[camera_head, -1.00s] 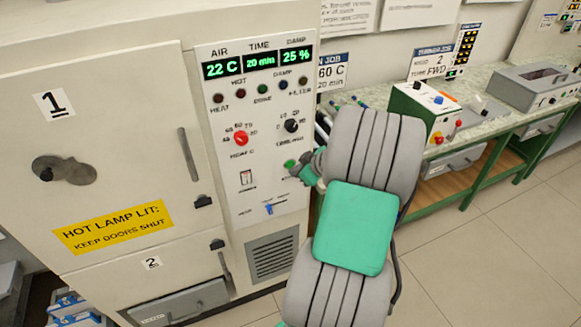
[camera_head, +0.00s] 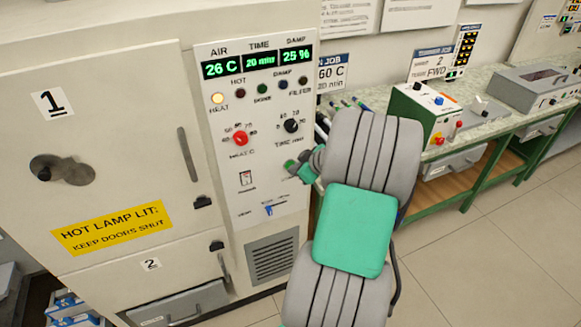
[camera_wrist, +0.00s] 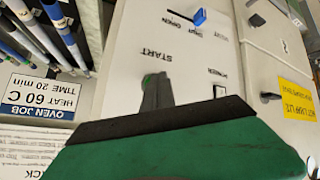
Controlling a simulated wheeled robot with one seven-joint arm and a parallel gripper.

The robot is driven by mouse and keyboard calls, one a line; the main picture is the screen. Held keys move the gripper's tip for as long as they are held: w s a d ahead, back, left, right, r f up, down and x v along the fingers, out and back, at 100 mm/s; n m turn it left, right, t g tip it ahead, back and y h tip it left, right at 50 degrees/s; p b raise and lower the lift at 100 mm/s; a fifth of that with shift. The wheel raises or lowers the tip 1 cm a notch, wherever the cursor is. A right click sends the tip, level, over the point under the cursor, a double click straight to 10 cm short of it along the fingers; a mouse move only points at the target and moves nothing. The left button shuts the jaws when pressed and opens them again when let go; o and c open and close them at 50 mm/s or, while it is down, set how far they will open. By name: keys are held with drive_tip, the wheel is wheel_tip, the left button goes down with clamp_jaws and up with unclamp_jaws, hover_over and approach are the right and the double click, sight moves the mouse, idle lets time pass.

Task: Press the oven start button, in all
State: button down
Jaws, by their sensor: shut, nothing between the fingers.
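The oven control panel (camera_head: 262,110) shows AIR 26 C, TIME 20 min and DAMP 25 %. Its HEAT lamp (camera_head: 217,98) glows; the HOT lamp (camera_head: 241,93) is dark. My gripper (camera_head: 293,166) is shut and empty at the panel's lower right edge. In the wrist view, my fingertips (camera_wrist: 155,82) are at a small green start button (camera_wrist: 148,79) under the upside-down START label (camera_wrist: 156,58). The fingers hide most of the button; I cannot tell whether they touch it. The power switch (camera_wrist: 219,91) is beside it. The damper slider (camera_head: 268,210) sits lower on the panel.
Oven door 1 (camera_head: 110,130) and door 2 (camera_head: 190,262) look shut. A yellow hot-lamp sign (camera_head: 112,227) is on door 1. A green-edged bench (camera_head: 470,120) with machines stands to the right. The floor (camera_head: 480,250) at right is clear.

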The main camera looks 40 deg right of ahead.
drive_tip(key=shift+s, duration=0.1)
idle(0.3)
drive_tip(key=shift+s+a, duration=0.25)
drive_tip(key=shift+s, duration=0.35)
drive_tip(key=s, duration=0.2)
drive_tip(key=s+a+b, duration=0.1)
drive_tip(key=s, duration=0.1)
drive_tip(key=shift+s+a, duration=0.2)
drive_tip(key=shift+s, duration=0.2)
idle(0.4)
